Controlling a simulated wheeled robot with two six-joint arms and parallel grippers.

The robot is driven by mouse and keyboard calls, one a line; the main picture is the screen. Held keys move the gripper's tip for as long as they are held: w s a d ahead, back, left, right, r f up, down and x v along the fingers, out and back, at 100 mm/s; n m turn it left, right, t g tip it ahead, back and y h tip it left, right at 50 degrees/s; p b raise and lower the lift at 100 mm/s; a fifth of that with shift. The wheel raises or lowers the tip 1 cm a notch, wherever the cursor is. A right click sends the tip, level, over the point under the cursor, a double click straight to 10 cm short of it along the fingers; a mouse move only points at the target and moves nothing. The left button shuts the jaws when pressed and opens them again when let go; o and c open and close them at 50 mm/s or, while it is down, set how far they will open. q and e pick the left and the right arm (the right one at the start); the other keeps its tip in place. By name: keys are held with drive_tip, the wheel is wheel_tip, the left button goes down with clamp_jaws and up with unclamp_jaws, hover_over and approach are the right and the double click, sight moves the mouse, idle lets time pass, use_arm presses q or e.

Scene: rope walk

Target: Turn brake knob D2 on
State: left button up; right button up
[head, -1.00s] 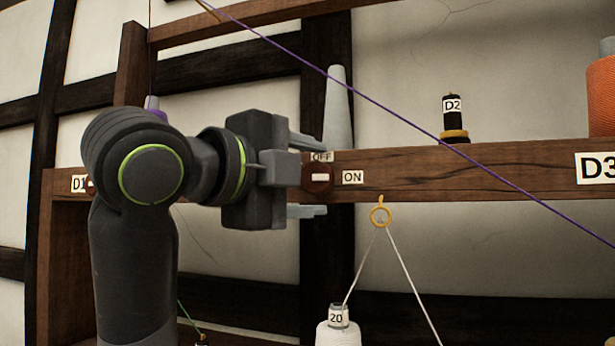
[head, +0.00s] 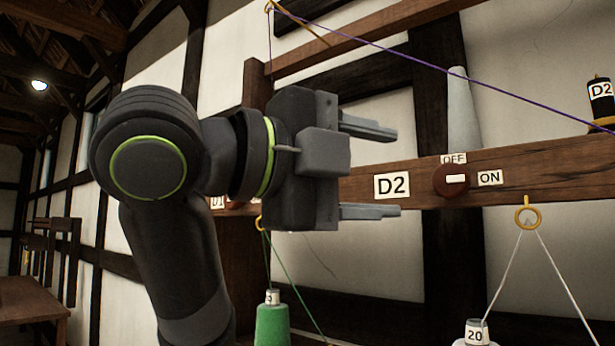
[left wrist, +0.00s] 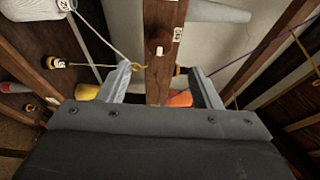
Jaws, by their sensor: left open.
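Brake knob D2 (head: 451,181) is a round red-brown knob on the front of the wooden beam. Its white pointer bar lies level, toward the ON label (head: 490,177) on its right. The OFF label (head: 453,158) is above it, and the D2 plate (head: 392,186) is to its left. My left gripper (head: 390,172) is open and empty, left of the knob and apart from it. In the left wrist view the knob (left wrist: 160,42) shows beyond my open fingers (left wrist: 160,88). My right gripper is not in view.
The wooden beam (head: 560,172) runs across. A grey cone (head: 460,110) and a black D2 spool (head: 601,100) stand above it. A yellow ring (head: 527,214) with white thread hangs below, over a bobbin marked 20 (head: 475,333). A purple thread (head: 420,62) crosses above. A green bobbin (head: 271,325) is lower left.

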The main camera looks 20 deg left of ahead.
use_arm(q)
drive_tip(key=b+v, duration=0.1)
drive_tip(key=v, duration=0.6)
idle(0.6)
